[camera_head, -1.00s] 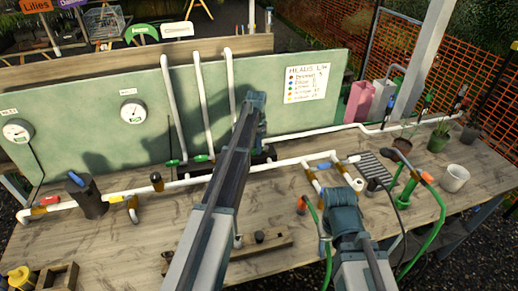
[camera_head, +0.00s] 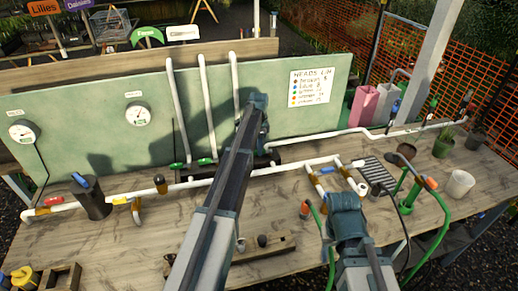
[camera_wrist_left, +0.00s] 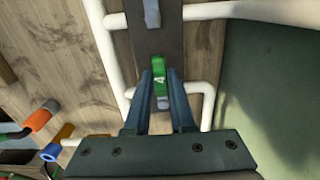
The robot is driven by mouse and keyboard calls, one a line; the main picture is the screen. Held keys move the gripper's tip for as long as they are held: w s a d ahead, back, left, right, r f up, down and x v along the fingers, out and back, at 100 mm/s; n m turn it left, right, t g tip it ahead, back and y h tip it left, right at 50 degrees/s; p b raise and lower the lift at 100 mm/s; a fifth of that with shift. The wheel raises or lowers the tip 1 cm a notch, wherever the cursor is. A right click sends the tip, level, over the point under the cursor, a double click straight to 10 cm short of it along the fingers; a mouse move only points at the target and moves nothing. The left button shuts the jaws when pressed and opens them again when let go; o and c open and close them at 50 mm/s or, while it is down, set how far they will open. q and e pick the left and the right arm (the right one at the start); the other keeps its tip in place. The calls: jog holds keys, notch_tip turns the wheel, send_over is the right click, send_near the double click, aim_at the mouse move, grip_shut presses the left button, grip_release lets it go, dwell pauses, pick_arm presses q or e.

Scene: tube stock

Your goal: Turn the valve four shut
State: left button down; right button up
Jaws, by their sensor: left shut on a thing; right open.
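Valve four is a green handle marked 4 (camera_wrist_left: 159,66) in the left wrist view. It lies lengthwise along a dark base strip (camera_wrist_left: 172,38). My left gripper (camera_wrist_left: 160,82) has its two fingers on either side of this handle and is shut on it. In the head view my left gripper (camera_head: 258,118) reaches down at the board's foot, and my arm hides the handle there. My right gripper (camera_head: 344,203) is open over the table beside the white pipes; its fingertips are not clear.
White pipes (camera_head: 209,108) rise up the green board (camera_head: 90,110). A dark cylinder (camera_head: 92,198) stands left, a white cup (camera_head: 460,184) right. Bare wood (camera_head: 175,215) shows in front.

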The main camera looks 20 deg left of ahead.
pick_arm(q)
jog(key=c, duration=0.8)
grip_release()
jog(key=shift+o, duration=0.2)
jog(key=shift+r, duration=0.15)
notch_tip(320, 180, up, 14)
jog(key=p, duration=1.3)
jog(key=shift+f+p, duration=0.25)
jog(key=shift+p, duration=0.15)
jog(key=s+d+f+n+b, duration=0.2)
jog(key=s+d+f+b, duration=0.2)
jog(key=s+d, duration=0.4)
jog(key=s+d+f+n+b, duration=0.3)
jog(key=s+d, duration=0.5)
jog(key=s, duration=0.9)
jog(key=s+d+f+n+y+b, duration=0.1)
jog(key=s+d+f+b, duration=0.4)
jog(key=s, duration=0.7)
jog(key=d+n, duration=0.1)
jog(key=d, duration=0.1)
jog(key=shift+s+d+n, duration=0.3)
jog(key=shift+s+d, duration=0.1)
